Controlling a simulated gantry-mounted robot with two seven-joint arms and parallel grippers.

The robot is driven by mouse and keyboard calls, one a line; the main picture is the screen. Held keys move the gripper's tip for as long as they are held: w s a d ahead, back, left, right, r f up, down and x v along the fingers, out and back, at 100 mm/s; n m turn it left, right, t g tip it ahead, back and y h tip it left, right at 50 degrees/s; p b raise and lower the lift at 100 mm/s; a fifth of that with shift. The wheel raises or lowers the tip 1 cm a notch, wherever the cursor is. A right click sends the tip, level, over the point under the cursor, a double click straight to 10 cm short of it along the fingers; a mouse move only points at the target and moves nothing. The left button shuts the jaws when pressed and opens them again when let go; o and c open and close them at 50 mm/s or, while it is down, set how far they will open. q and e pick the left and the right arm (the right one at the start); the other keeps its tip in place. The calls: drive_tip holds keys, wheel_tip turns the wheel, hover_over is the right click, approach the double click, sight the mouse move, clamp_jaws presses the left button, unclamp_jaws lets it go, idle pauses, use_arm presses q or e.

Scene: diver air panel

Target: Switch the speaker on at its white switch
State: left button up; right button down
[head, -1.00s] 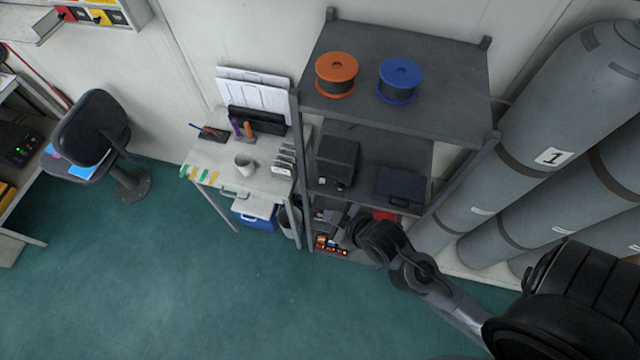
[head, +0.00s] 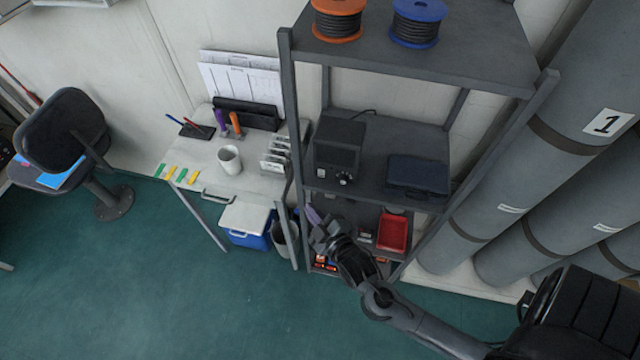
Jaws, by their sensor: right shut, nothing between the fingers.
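A black box-shaped unit (head: 338,148), which looks like the speaker, stands on the middle shelf of the grey rack. My right gripper (head: 322,230) is shut and empty. In the picture it lies below the speaker, in front of the lower shelf and apart from the speaker's front. My left gripper is not in view.
A dark case (head: 419,175) lies right of the speaker. An orange spool (head: 338,20) and a blue spool (head: 417,24) stand on the top shelf (head: 470,60). A red tray (head: 393,232) is below. Rack posts flank the shelves. Grey cylinders (head: 570,150) stand at right.

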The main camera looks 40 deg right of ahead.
sight(321, 188)
drive_tip(key=shift+w+f, duration=0.1)
drive_tip(key=shift+f, duration=0.15)
idle(0.3)
drive_tip(key=shift+w+d, duration=0.1)
drive_tip(key=shift+d, duration=0.05)
drive_tip(key=shift+w+d+f+b, duration=0.15)
drive_tip(key=shift+w+d+b, duration=0.5)
drive_tip(key=shift+d, duration=0.5)
drive_tip(key=shift+w+d+f+b, duration=0.2)
drive_tip(key=shift+w+d+b, duration=0.25)
drive_tip(key=shift+w+d, duration=0.55)
drive_tip(key=shift+w+d+f+b, duration=0.15)
drive_tip(key=shift+w+d+b, duration=0.45)
drive_tip(key=shift+d, duration=0.8)
